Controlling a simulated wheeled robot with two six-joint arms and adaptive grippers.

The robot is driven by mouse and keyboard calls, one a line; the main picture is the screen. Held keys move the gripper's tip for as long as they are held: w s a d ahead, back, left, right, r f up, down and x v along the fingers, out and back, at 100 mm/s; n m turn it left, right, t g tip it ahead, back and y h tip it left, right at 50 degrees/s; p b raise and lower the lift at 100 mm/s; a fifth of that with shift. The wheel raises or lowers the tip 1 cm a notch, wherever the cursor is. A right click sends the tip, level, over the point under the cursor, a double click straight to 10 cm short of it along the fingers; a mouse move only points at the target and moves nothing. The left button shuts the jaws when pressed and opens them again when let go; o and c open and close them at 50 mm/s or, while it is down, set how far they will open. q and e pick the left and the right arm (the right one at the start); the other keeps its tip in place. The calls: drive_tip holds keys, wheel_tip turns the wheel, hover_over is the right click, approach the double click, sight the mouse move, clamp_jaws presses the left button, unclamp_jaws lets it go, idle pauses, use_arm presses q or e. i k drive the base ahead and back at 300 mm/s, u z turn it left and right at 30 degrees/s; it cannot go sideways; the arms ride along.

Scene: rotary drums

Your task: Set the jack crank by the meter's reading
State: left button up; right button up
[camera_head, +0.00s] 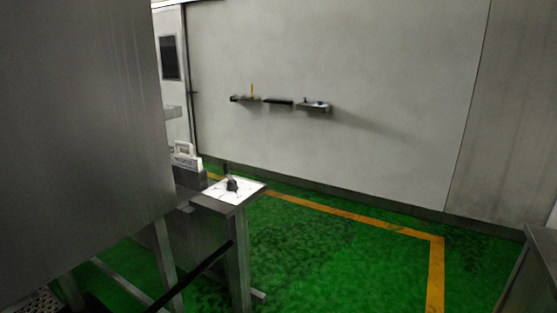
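A small dark device with a short upright part (231,183) sits on a white sheet or plate on top of a metal stand. It may be the jack crank, but it is too small to tell. A white boxy item with a handle-like top (184,155) stands behind it to the left. It may be the meter; no reading can be made out. Neither of my grippers is in view.
A large grey metal panel (80,130) blocks the left side. The metal stand (236,262) rises from a green floor (330,255) with a yellow line (350,214). Small wall shelves (314,107) hold little items. A metal edge (530,270) shows at lower right. The middle floor is clear.

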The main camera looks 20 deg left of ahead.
sight(232, 183)
drive_tip(key=i, duration=2.45)
drive_tip(key=u, duration=3.25)
